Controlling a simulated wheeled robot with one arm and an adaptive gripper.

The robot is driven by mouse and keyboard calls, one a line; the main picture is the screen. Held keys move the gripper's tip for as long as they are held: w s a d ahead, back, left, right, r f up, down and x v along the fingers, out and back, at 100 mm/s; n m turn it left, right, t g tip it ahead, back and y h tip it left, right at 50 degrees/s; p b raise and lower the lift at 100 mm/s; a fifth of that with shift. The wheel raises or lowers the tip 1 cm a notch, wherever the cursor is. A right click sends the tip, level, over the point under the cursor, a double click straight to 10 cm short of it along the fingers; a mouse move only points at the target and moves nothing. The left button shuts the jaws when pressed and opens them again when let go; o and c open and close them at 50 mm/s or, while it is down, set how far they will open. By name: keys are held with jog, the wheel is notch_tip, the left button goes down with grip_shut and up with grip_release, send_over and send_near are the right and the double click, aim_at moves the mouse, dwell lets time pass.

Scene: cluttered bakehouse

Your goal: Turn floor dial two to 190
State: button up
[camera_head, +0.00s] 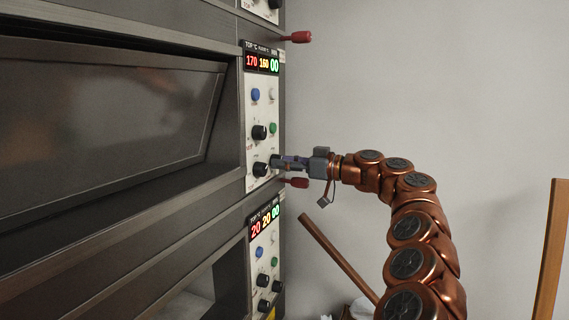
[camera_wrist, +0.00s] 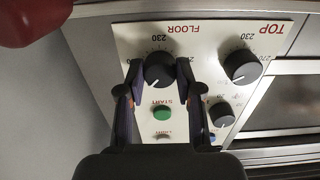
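The oven's middle control panel (camera_head: 262,105) shows 170 in red, 160 in orange and 00 in green under its TOP and FLOOR labels. In the wrist view, which is upside down, this is the dial marked FLOOR (camera_wrist: 160,70). My gripper's two fingertips (camera_wrist: 160,75) lie close against its left and right sides, and it looks shut on it. The dial's white pointer line points down and left. The TOP dial (camera_wrist: 241,66) is beside it, clear of the fingers.
A green START button (camera_wrist: 162,112) and another black dial (camera_wrist: 221,115) are near my fingers. Red handles stick out above (camera_head: 298,37) and below (camera_head: 297,183) the gripper. A lower panel (camera_head: 264,250) reads 20, 20, 00. The wall side at right is mostly open.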

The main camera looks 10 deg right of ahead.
grip_shut()
jog(key=shift+m, duration=0.3)
jog(key=m+p, duration=0.3)
jog(key=m, duration=0.8)
jog(key=shift+r, duration=0.1)
jog(key=shift+p, duration=0.3)
jog(key=o, duration=0.7)
grip_release()
jog(key=shift+c, duration=0.2)
